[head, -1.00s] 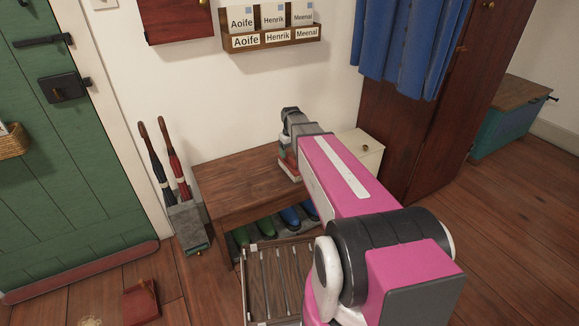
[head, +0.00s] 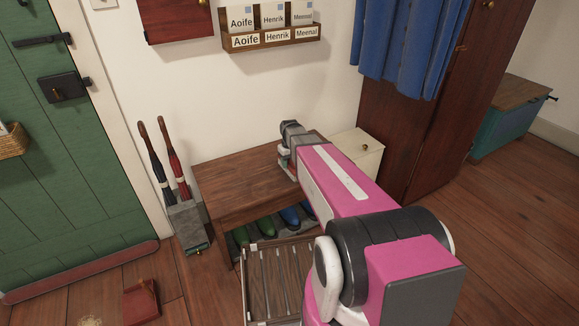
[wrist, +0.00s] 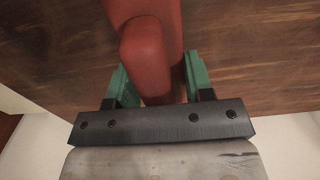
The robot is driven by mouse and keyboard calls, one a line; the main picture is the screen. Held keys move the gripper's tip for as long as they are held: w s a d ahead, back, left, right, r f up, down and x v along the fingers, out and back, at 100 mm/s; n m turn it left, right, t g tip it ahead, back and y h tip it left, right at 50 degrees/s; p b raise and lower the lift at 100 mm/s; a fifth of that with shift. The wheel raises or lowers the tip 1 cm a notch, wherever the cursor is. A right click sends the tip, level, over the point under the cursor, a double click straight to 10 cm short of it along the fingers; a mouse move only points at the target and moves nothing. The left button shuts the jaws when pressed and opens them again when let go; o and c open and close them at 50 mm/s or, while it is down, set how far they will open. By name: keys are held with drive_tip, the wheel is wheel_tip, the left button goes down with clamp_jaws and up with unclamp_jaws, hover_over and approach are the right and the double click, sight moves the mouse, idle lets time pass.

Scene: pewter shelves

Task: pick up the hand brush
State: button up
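The hand brush (wrist: 150,55) shows in the wrist view as a thick, rounded red piece running from the top edge down between my fingers. Its bristles are not visible. My gripper (wrist: 156,85) has its two green fingers apart, one on each side of the red piece. In the head view my gripper (head: 285,152) is low over the right end of the wooden bench (head: 235,185), and the arm hides the brush there.
A small cream cabinet (head: 358,160) stands right of the bench. Umbrellas in a grey stand (head: 186,225) are at its left. Boots (head: 266,228) stand beneath, behind a slatted rack (head: 270,285). A letter holder (head: 270,38) hangs above. The bench's left part is clear.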

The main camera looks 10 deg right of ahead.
drive_tip(key=shift+r, duration=0.15)
drive_tip(key=shift+c, duration=0.2)
drive_tip(key=shift+r, duration=0.3)
wheel_tip(320, 180, up, 4)
drive_tip(key=shift+f, duration=0.15)
drive_tip(key=s+a+r, duration=0.5)
drive_tip(key=a+r, duration=0.1)
drive_tip(key=a, duration=0.4)
drive_tip(key=shift+a+r, duration=0.2)
drive_tip(key=shift+a, duration=0.05)
drive_tip(key=shift+s, duration=0.1)
drive_tip(key=shift+o, duration=1)
drive_tip(key=shift+c, duration=0.2)
